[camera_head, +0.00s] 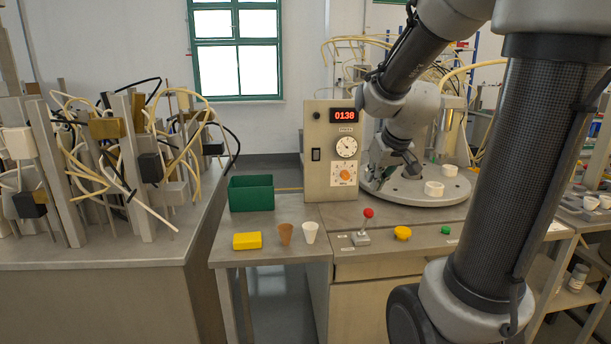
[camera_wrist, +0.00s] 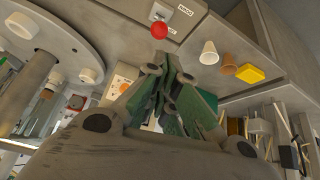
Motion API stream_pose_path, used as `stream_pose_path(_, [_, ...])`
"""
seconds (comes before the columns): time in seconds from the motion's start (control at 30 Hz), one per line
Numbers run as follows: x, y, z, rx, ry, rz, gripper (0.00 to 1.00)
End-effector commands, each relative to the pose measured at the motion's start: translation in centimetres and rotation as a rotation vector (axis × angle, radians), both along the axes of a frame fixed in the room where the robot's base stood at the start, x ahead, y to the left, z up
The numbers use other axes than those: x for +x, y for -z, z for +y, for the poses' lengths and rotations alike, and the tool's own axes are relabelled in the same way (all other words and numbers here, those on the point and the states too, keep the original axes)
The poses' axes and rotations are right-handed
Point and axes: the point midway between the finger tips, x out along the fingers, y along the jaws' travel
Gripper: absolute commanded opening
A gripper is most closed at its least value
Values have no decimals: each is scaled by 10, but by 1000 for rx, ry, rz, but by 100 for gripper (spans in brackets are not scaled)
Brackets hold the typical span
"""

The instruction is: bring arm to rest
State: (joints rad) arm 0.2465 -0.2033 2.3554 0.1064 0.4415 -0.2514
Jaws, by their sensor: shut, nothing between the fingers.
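My gripper (camera_head: 405,182) hangs over the left part of the round grey turntable (camera_head: 410,196) in the head view, just right of the control box. In the wrist view my gripper (camera_wrist: 172,75) has its fingers together with nothing between them. My arm reaches in from the right side of the head view and hides part of the bench and the machine behind it. I cannot tell the exact gap between the fingertips and the turntable.
A control box (camera_head: 323,150) reading 0138 stands left of the gripper. A red-knobbed lever (camera_head: 367,213), a yellow button (camera_head: 402,233) and a green button (camera_head: 445,230) are in front. A green bin (camera_head: 251,194), yellow block (camera_head: 247,240) and two cups (camera_head: 310,232) stand left. White cylinders (camera_head: 434,189) sit on the turntable.

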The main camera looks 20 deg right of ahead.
Motion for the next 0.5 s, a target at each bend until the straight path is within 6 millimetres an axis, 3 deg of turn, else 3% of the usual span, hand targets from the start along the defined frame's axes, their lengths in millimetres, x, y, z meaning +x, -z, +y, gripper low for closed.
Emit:
stream_pose_path(0.17, [-3, 2, 1, 15, 16, 15, 0])
stream_pose_path(0.27, [-21, 14, 6, 50, 41, 91, 0])
stream_pose_path(0.37, [-55, 22, 16, 86, 71, 191, 0])
stream_pose_path(0.5, [-114, 12, 42, 104, 72, 284, 0])
